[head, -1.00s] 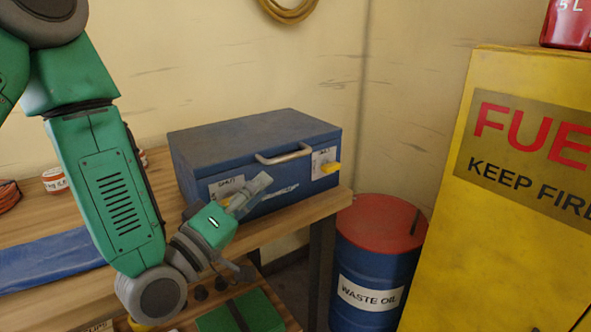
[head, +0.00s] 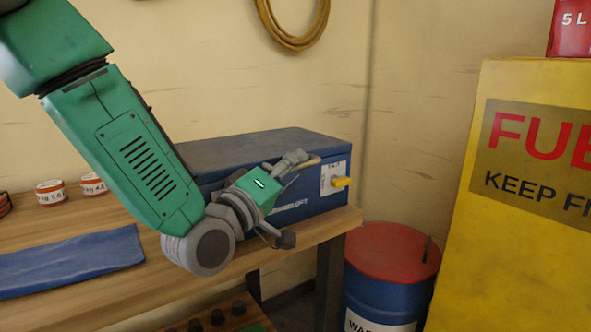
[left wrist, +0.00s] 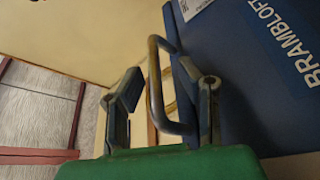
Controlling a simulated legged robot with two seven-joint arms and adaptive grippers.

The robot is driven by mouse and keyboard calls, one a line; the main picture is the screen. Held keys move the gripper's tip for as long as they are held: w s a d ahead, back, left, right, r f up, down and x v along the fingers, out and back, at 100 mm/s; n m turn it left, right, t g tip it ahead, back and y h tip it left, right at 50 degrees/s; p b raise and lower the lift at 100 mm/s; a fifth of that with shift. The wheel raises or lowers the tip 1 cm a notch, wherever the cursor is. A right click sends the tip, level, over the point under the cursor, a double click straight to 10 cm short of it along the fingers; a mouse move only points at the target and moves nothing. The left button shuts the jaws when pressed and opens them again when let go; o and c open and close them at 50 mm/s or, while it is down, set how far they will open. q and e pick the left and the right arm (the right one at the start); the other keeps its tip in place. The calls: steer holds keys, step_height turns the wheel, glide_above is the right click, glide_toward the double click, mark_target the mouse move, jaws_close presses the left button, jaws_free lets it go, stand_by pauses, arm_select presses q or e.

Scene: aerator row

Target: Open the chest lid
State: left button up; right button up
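The blue chest (head: 318,192) stands on the wooden bench with its lid (head: 255,147) down. My left gripper (head: 290,162) is in front of the chest, at the height of the lid handle. It hides most of the handle (head: 311,163) in the head view; only the right end shows. In the left wrist view, the left gripper (left wrist: 163,95) has its two fingers apart, with the metal handle loop (left wrist: 155,80) between them. The fingers do not look closed on it. The chest front with white lettering (left wrist: 270,70) fills the upper right there. My right gripper is not in view.
A yellow latch or tag (head: 341,182) sits on the chest's right side. A waste oil drum (head: 390,275) and yellow fuel cabinet (head: 535,250) stand to the right.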

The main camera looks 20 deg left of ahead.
arm_select(q)
steer(key=shift+w+d, duration=0.1)
steer(key=shift+w, duration=0.1)
steer(key=shift+d, duration=0.3)
steer(key=shift+d+r, duration=0.1)
steer(key=shift+d, duration=0.05)
jaws_close()
